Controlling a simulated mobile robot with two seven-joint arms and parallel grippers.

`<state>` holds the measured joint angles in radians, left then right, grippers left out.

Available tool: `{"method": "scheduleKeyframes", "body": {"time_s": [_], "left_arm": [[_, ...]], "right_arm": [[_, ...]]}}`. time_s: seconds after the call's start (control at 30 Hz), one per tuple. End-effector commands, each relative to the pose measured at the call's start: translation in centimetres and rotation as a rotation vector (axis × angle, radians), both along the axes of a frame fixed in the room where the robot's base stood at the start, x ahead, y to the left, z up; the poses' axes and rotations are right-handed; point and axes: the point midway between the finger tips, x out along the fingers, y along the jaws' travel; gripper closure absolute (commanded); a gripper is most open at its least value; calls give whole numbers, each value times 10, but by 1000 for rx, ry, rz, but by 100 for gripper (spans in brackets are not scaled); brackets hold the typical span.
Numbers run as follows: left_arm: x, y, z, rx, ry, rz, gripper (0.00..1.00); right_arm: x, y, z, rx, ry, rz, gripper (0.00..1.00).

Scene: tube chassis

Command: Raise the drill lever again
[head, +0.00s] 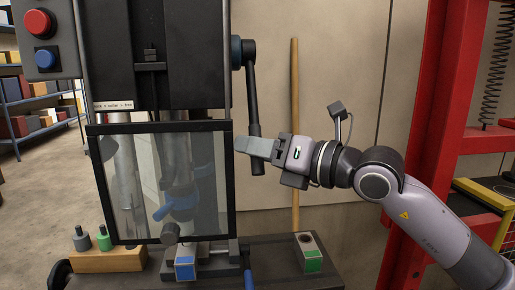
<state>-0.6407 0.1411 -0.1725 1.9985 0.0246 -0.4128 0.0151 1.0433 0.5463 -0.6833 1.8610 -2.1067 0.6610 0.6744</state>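The drill lever (251,95) is a dark rod on a round hub at the right side of the black drill press (183,60). It hangs almost straight down, and its lower end shows just below my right gripper. My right gripper (252,147) comes in from the right and points left, with its fingers across the lower part of the lever. The near finger hides that part, and the gap between the fingers does not show. I cannot tell whether they grip the lever. My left gripper is not in view.
A clear framed guard (205,190) stands in front of the drill, close left of my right fingertips. A block with a blue label (185,269) and one with a green label (313,262) are below. A red frame (435,120) stands at right, behind my arm.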

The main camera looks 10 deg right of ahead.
Motion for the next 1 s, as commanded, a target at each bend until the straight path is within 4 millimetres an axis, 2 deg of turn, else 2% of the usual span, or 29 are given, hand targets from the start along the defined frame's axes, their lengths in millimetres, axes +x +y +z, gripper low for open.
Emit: {"method": "scheduleKeyframes", "body": {"time_s": [0.03,0.1,0.33,0.53,0.83,1.0], "left_arm": [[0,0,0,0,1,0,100],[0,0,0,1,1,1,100],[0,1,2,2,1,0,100],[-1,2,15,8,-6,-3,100],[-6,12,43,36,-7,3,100],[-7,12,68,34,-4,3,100]], "right_arm": [[0,0,0,0,0,0,81],[0,0,0,0,0,0,100],[-2,0,2,0,8,1,100],[-12,0,13,0,70,3,100],[-39,0,48,0,277,2,100],[-53,0,68,-2,403,0,100]]}}
